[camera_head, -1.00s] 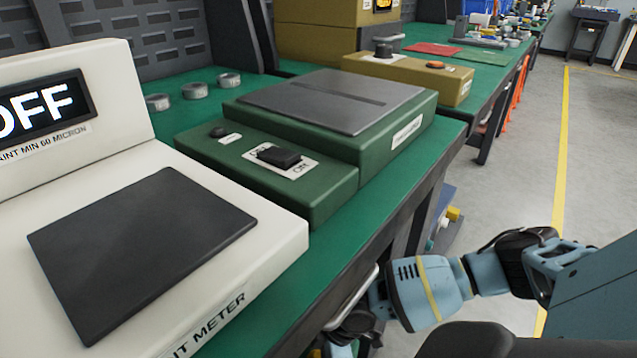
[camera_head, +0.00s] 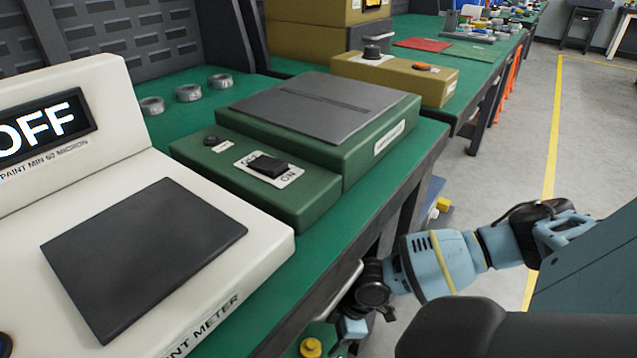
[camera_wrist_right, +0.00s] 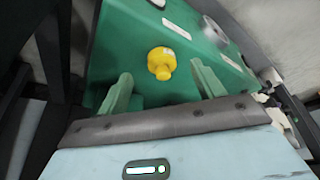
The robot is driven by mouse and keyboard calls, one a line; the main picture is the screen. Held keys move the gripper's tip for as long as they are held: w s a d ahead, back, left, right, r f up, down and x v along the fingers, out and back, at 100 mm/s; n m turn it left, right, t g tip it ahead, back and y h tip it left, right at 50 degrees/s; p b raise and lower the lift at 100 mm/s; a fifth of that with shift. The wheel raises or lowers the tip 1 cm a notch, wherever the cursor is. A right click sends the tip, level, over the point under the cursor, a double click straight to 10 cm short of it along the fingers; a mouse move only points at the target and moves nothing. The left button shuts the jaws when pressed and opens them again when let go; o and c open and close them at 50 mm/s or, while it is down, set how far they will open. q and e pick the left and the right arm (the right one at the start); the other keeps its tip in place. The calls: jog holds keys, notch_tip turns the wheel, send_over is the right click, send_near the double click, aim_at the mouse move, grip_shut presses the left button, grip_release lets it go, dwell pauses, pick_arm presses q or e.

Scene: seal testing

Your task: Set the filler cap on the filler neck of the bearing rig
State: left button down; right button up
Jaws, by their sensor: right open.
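A yellow knobbed piece, which looks like the filler cap (camera_wrist_right: 161,63), shows in the right wrist view against a green surface (camera_wrist_right: 130,40) with white labels. I cannot tell whether this surface is part of the bearing rig. A yellow round piece (camera_head: 310,347) also shows at the bottom edge of the head view. My right gripper (camera_wrist_right: 160,71) is open, its two pale green fingers on either side of the yellow piece in the picture, with no visible contact. In the head view my right gripper (camera_head: 350,328) is low beside the bench, partly hidden. The filler neck cannot be made out. My left gripper is out of view.
A white paint meter (camera_head: 200,215) and a green switch box (camera_head: 310,205) stand along the bench's front edge. Several grey rings (camera_head: 189,93) lie behind. A tan box (camera_head: 395,78) is farther off. A grey cylinder (camera_wrist_right: 213,28) shows in the wrist view.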

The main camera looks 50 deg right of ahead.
jog(key=s+d+p, duration=0.1)
jog(key=s+d, duration=0.4)
jog(key=d, duration=0.2)
jog(key=shift+s, duration=0.4)
dwell(1.1)
